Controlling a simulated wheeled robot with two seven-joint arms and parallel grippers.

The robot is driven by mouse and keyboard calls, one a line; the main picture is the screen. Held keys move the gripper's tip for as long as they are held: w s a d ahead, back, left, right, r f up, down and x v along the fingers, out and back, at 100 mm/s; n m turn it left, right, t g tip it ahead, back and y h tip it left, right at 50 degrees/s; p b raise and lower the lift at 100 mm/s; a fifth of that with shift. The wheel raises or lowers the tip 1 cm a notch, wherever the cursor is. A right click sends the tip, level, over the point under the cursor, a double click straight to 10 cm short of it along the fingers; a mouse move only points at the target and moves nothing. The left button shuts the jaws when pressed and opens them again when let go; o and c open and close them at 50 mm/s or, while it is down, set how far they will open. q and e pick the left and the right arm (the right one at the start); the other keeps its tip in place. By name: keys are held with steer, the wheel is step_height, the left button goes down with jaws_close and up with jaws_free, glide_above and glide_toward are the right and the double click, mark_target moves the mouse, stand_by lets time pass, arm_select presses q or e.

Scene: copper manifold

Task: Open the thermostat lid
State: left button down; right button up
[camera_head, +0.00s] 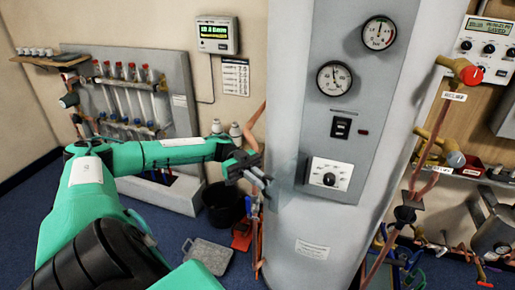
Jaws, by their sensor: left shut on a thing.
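The thermostat (330,179) is a white panel with a black dial on the grey front plate of the tall pale cylinder. Its dial face shows uncovered. A faint see-through lid (290,172) stands out to the left of the panel, swung away from the dial; its outline is hard to make out. My left gripper (262,179) reaches in from the left and is shut at the outer left edge of this lid. The fingertips are small and dark, so the exact grip is hard to see. My right gripper is not in view.
The cylinder (316,249) fills the middle, with two gauges (335,78) and a black switch (341,127) above the thermostat. Copper pipes run close behind my left gripper. A black bucket (224,205) stands on the floor below. A pipe manifold (128,97) is at the left wall.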

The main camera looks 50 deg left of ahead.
arm_select(q)
steer(key=c, duration=1.8)
jaws_free()
steer(key=shift+w+d+r, duration=0.1)
steer(key=shift+w+r, duration=0.2)
steer(key=shift+w, duration=0.05)
steer(key=shift+w+d+f, duration=0.1)
steer(key=shift+w+d, duration=0.1)
steer(key=shift+s, duration=0.15)
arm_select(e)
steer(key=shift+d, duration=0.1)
arm_select(q)
steer(key=shift+a+f, duration=0.1)
steer(key=shift+f, duration=0.05)
steer(key=shift+a, duration=0.1)
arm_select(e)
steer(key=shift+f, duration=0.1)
